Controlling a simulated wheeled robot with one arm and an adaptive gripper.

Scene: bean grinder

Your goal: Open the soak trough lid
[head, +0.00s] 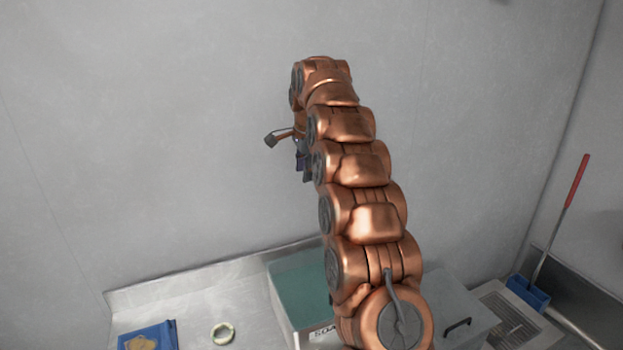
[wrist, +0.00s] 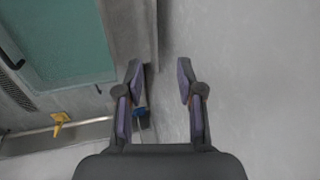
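The soak trough (head: 300,290) stands on the metal counter, with a teal surface inside its grey rim and a partly hidden label reading "SOA". A grey panel with a black bar handle (head: 457,326) shows to its right; my arm hides the part between, so I cannot tell how the lid sits. In the wrist view the teal area (wrist: 65,40) and grey rim lie at upper left, with a dark handle (wrist: 10,50) at the left edge. My gripper (wrist: 160,80) is open and empty, raised well above the trough near the wall.
A blue tray (head: 148,337) with tan contents and a pale green ring (head: 223,333) lie on the counter at left. A blue dustpan (head: 530,292) and a red-handled stick (head: 577,180) are at right, beside a grate (head: 510,318). A grey wall stands behind.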

